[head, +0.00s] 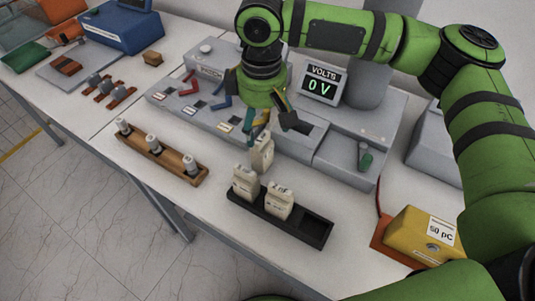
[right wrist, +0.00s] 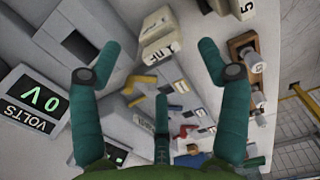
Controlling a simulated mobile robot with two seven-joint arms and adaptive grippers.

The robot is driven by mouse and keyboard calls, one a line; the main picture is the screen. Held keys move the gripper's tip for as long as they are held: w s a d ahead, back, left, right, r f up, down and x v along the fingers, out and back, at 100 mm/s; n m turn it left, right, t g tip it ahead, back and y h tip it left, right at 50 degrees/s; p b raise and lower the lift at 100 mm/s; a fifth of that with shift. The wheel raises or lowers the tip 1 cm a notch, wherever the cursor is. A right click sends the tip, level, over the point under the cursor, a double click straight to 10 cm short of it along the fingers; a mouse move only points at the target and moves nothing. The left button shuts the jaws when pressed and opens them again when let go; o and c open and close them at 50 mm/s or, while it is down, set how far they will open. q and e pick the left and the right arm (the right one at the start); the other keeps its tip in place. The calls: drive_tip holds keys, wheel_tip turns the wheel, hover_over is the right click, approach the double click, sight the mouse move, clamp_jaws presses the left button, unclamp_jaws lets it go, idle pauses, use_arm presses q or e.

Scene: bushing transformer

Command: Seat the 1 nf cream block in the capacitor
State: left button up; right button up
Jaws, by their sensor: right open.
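A cream block (head: 262,152) is upright just below my right gripper (head: 265,118), near the front edge of the grey test bench (head: 340,155). I cannot tell whether it is seated in anything. Two more cream blocks stand in the black tray, one at its left end (head: 245,181) and one in the middle (head: 279,200). My right gripper (right wrist: 160,74) is open in the right wrist view, with a cream block (right wrist: 166,44) beyond its fingertips. The block labels are too small to read surely. My left gripper is not in view.
The black tray (head: 316,232) has an empty slot at its right end. A wooden rack (head: 160,153) holds several grey-white pegs. The voltage display (head: 322,84) reads 0 V. A yellow box (head: 420,233) stands at right. Bare white table lies left of the tray.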

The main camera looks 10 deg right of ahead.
sight(262, 137)
drive_tip(key=f, duration=0.1)
drive_tip(key=f+p, duration=0.1)
drive_tip(key=f, duration=0.1)
drive_tip(key=shift+w+a+f, duration=0.15)
drive_tip(key=shift+a+f, duration=0.05)
drive_tip(key=shift+f, duration=0.1)
drive_tip(key=shift+f+p, duration=0.3)
drive_tip(key=shift+f, duration=0.65)
drive_tip(key=c, duration=1.4)
clamp_jaws()
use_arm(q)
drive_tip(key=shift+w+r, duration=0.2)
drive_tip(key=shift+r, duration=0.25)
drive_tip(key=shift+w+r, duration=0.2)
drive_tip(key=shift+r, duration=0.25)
